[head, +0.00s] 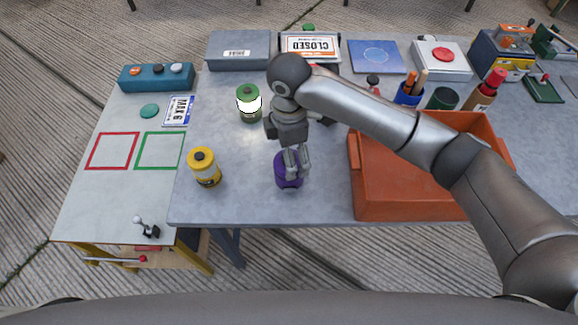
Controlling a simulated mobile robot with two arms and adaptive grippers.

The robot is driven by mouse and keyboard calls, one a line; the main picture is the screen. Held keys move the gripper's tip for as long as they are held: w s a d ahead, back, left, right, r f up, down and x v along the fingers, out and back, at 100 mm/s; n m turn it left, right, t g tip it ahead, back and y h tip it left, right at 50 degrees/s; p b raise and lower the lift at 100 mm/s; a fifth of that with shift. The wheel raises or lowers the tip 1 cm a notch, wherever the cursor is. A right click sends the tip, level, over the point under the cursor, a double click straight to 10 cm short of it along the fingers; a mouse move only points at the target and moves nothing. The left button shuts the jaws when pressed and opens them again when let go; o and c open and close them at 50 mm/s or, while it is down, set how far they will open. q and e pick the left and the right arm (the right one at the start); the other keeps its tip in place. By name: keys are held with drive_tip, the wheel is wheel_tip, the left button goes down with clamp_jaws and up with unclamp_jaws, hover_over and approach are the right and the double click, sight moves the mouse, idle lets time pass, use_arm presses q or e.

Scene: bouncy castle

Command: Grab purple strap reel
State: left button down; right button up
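The purple strap reel (283,182) stands on the grey table near its front edge, left of the orange crate. My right gripper (297,174) reaches down over it from behind, its fingers overlapping the reel's top and right side. A narrow gap shows between the fingers. I cannot tell whether they grip the reel or only hover at it. The fingers hide part of the reel's top. My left gripper is not in view.
The orange crate (405,192) is close on the right. Boxes and a closed sign (310,45) line the back. A white side table (110,185) adjoins on the left.

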drive_tip(key=shift+w+f, duration=0.1)
drive_tip(key=shift+f, duration=0.3)
drive_tip(key=shift+w+f, duration=0.1)
drive_tip(key=shift+f, duration=0.25)
wheel_tip(320, 180, down, 4)
drive_tip(key=shift+f+p, duration=0.15)
drive_tip(key=shift+p, duration=0.45)
drive_tip(key=shift+f, duration=0.15)
drive_tip(key=c, duration=1.4)
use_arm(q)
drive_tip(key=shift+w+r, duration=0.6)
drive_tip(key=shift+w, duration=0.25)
use_arm(e)
drive_tip(key=shift+c, duration=0.2)
